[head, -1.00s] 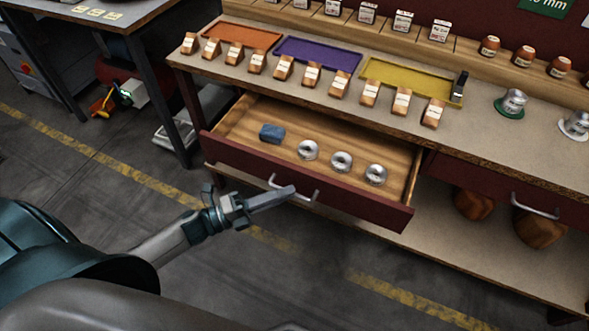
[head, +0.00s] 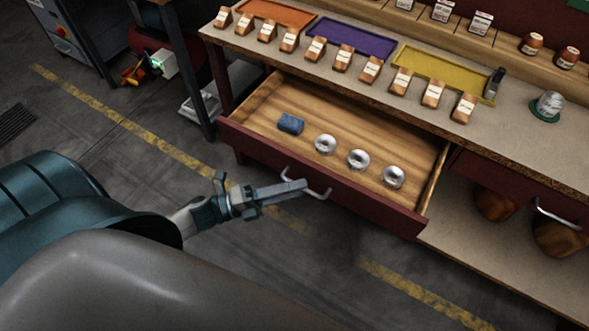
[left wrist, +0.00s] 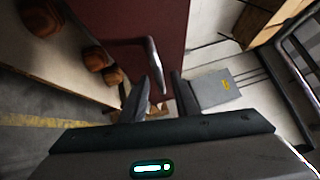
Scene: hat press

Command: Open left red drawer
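The left red drawer (head: 330,190) stands pulled well out of the bench, its wooden inside showing. A blue block (head: 290,124) and three silver rings (head: 358,159) lie in it. Its silver handle (head: 320,194) is on the front. My left gripper (head: 303,185) is at the handle, its fingertips overlapping it in the head view. In the left wrist view, the fingers (left wrist: 161,92) are apart with a gap, and the handle (left wrist: 152,60) on a red panel lies just beyond them. I cannot tell if they touch it. My right gripper is not in view.
The bench top (head: 520,140) carries an orange tray (head: 270,13), a purple tray (head: 350,37), a yellow tray (head: 440,72) and a row of small labelled blocks. The floor in front is clear.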

